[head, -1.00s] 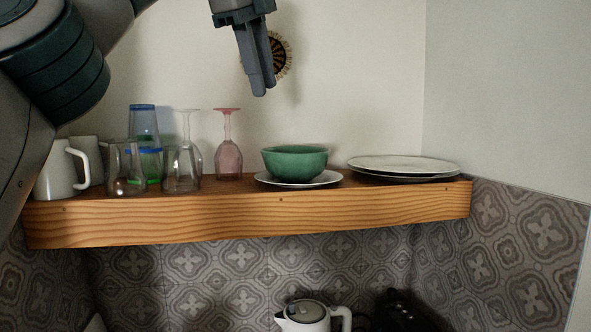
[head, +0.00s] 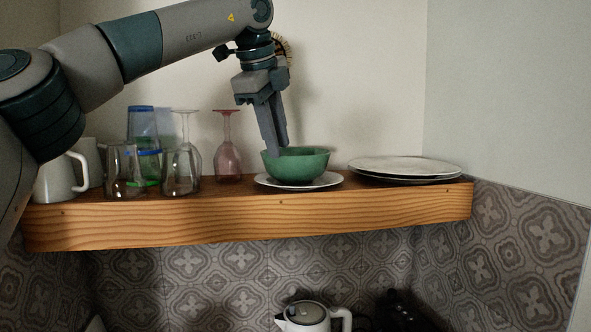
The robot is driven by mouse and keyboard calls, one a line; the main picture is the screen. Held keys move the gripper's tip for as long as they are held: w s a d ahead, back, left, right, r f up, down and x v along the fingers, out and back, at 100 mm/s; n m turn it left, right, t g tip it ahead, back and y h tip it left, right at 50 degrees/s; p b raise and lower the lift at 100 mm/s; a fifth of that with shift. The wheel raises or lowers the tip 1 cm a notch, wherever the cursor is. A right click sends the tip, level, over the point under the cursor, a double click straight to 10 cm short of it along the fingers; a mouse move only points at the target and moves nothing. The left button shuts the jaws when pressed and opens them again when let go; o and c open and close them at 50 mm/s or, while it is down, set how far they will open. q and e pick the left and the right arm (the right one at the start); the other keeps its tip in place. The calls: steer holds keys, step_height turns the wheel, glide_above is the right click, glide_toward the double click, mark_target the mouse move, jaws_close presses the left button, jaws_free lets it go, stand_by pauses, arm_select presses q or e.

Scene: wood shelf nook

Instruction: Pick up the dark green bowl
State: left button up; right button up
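The dark green bowl (head: 297,167) stands upright on a white plate (head: 330,181) near the middle of the wooden shelf. My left gripper (head: 276,154) comes down from above with its fingers pointing down. Its fingertips are at the left part of the bowl's rim and overlap it in the picture. The fingers are seen nearly in line, so the gap between them is not clear, nor whether the rim lies between them. My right gripper is not in view.
A pink glass (head: 228,160) stands just left of the bowl, with clear glasses (head: 181,170), blue-rimmed tumblers (head: 142,125) and white mugs (head: 60,175) further left. Stacked plates (head: 405,166) lie to the right. A kettle (head: 313,316) is below the shelf (head: 250,216).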

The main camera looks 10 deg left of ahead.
mark_target(282, 160)
arm_select(q)
steer(key=shift+f, duration=0.1)
stand_by(0.3)
steer(key=shift+w+d+f+p, duration=0.15)
steer(key=shift+f+p, duration=0.45)
steer(key=shift+f, duration=0.1)
steer(key=p+x, duration=0.1)
steer(key=x, duration=0.1)
steer(key=shift+f+p, duration=0.35)
steer(key=shift+w+f, duration=0.25)
steer(key=shift+f, duration=0.3)
steer(key=shift+d, duration=0.1)
steer(key=shift+s, duration=0.1)
jaws_close()
steer(key=shift+r, duration=0.1)
